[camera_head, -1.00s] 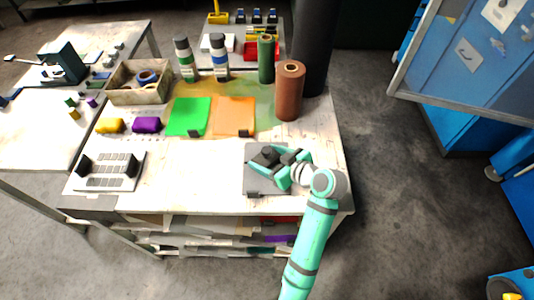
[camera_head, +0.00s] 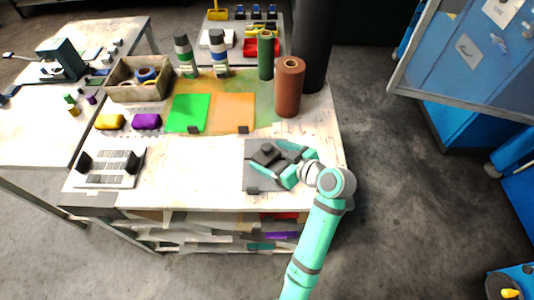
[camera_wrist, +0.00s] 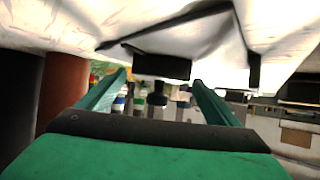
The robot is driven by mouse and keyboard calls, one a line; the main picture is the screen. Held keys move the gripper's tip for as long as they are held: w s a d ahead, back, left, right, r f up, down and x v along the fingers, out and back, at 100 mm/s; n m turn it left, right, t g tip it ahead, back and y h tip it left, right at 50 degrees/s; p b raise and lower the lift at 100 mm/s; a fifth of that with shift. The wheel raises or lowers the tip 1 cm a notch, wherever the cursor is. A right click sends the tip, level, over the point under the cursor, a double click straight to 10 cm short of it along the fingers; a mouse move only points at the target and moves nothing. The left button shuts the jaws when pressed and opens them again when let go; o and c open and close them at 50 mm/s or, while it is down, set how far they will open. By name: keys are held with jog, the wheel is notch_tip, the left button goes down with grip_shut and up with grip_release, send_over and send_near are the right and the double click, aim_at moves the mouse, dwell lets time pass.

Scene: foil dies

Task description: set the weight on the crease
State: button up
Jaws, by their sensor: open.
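The weight (camera_head: 266,154) is a small black block with a knob on top. It stands upright on the dark grey sheet (camera_head: 252,180) near the front right of the bench. My gripper (camera_head: 267,155) is open, with its teal fingers low over the sheet and pointing left. The weight stands at the fingertips, apart from them as far as I can tell. In the wrist view the weight (camera_wrist: 162,67) hangs upside down between the finger ends, its knob pointing down. I cannot make out the crease or whether the weight lies on it.
A brown roll (camera_head: 289,88) and a green roll (camera_head: 265,56) stand behind my gripper. Green (camera_head: 188,112) and orange (camera_head: 235,112) sheets lie left of them. The bench between tray and grey sheet is clear.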

jog(key=v, duration=0.9)
jog(key=shift+s+d+r, duration=0.1)
jog(key=shift+s+d, duration=0.1)
